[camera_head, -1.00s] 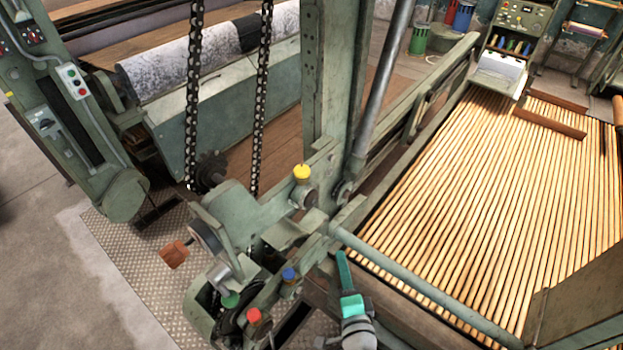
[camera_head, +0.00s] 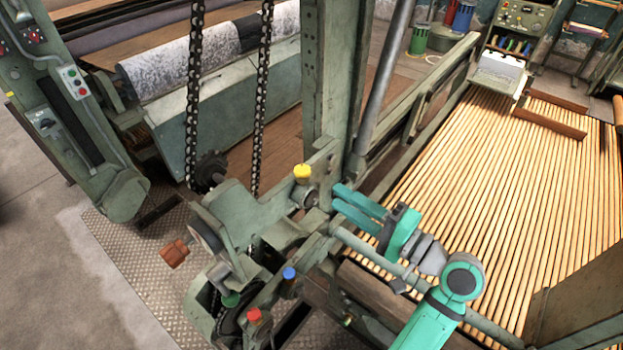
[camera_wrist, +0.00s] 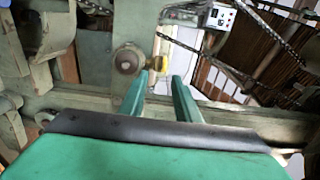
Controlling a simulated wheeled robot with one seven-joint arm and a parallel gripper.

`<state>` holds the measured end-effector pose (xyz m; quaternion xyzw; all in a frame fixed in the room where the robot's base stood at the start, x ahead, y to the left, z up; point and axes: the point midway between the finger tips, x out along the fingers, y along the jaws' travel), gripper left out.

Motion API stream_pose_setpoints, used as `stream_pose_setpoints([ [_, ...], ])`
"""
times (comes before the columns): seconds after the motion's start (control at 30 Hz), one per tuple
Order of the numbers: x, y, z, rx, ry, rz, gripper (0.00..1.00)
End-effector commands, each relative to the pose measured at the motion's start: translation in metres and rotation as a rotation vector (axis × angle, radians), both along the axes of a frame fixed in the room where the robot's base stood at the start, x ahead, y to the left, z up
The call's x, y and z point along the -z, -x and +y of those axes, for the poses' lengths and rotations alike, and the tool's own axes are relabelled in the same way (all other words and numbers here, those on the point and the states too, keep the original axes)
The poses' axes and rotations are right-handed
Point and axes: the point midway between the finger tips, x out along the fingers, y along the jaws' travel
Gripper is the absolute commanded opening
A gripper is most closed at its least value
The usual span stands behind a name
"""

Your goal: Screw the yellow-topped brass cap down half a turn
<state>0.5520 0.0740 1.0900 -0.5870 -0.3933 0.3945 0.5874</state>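The yellow-topped brass cap (camera_head: 302,172) stands upright on the green machine frame, near the foot of the tall post. The fingers (camera_wrist: 156,80) are empty and I see no contact with the cap.
A blue-topped cap (camera_head: 289,274), a red-topped cap (camera_head: 253,315) and a green-topped cap (camera_head: 231,299) sit lower on the frame. Chains (camera_head: 192,100) hang behind. A round rail (camera_head: 430,285) runs beneath my gripper.

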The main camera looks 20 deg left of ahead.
Motion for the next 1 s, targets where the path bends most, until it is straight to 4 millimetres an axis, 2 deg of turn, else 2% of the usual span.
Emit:
stream_pose_setpoints([
  [0.3, 0.0, -0.021, 0.052, -0.002, -0.001, -0.001, 0.3],
  [0.5, 0.0, -0.031, 0.077, 0.001, 0.0, -0.001, 0.3],
  [0.7, 0.0, -0.036, 0.088, 0.003, -0.001, -0.001, 0.3],
  [0.97, 0.0, -0.037, 0.089, 0.004, -0.001, -0.001, 0.3],
  [1.0, 0.0, -0.037, 0.089, 0.004, -0.001, -0.001, 0.27],
])
